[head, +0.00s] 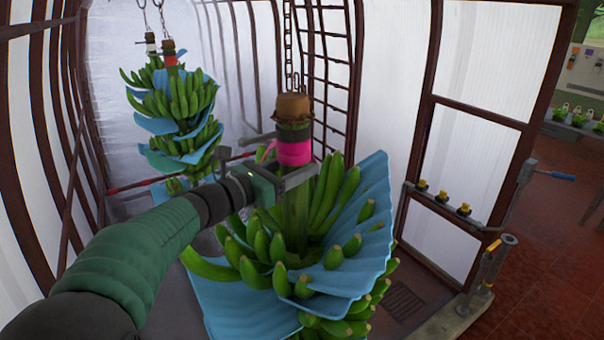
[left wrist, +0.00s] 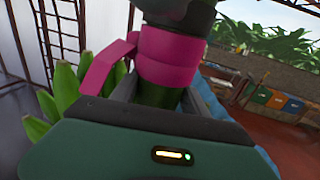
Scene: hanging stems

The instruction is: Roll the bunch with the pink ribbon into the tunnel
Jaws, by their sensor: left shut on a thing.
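The bunch with the pink ribbon (head: 294,152) hangs upright from a chain in the middle of the head view, with green bananas and blue sheets between its layers. The pink ribbon also shows in the left wrist view (left wrist: 172,57), with a loose tail to the left. My left gripper (head: 296,180) is shut on the bunch's stem just below the ribbon. In the left wrist view its fingers (left wrist: 160,96) lie on both sides of the stem. The tunnel (head: 235,60), with pale sheet walls and brown ribs, surrounds the bunch. My right gripper is not in view.
A ladder-like rack (head: 327,75) stands behind my bunch. A framed panel (head: 470,120) stands at right, with open red floor (head: 560,250) beyond it.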

